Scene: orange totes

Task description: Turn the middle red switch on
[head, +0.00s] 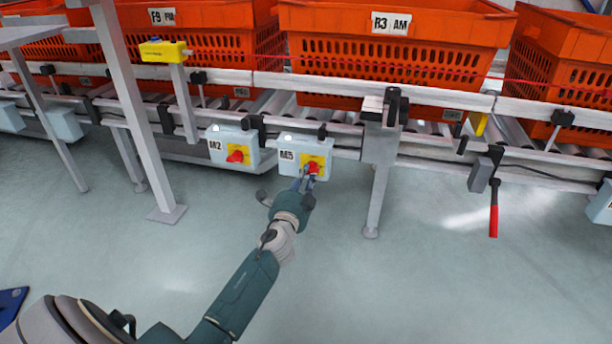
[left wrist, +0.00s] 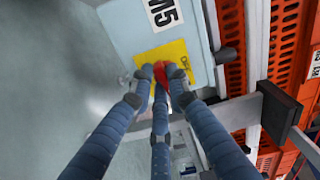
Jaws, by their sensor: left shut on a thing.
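The red switch (head: 312,167) sits on a yellow plate on the light-grey box labelled M5 (head: 288,153), mounted under the conveyor rail. My left gripper (head: 307,175) is at this switch, its fingers shut on it. In the left wrist view the blue fingers of my left gripper (left wrist: 160,78) close around the red switch (left wrist: 180,88), which is partly hidden behind them. The yellow plate (left wrist: 150,58) shows around it. A second red switch (head: 237,156) is on the box labelled M2 (head: 222,146) to the left. My right gripper is not in view.
Orange totes (head: 390,50) stand on the roller conveyor behind the boxes. A yellow device (head: 163,51) stands on a post at left. A lever with a red handle (head: 494,220) hangs at right. A conveyor leg (head: 376,200) stands right of M5. The floor in front is clear.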

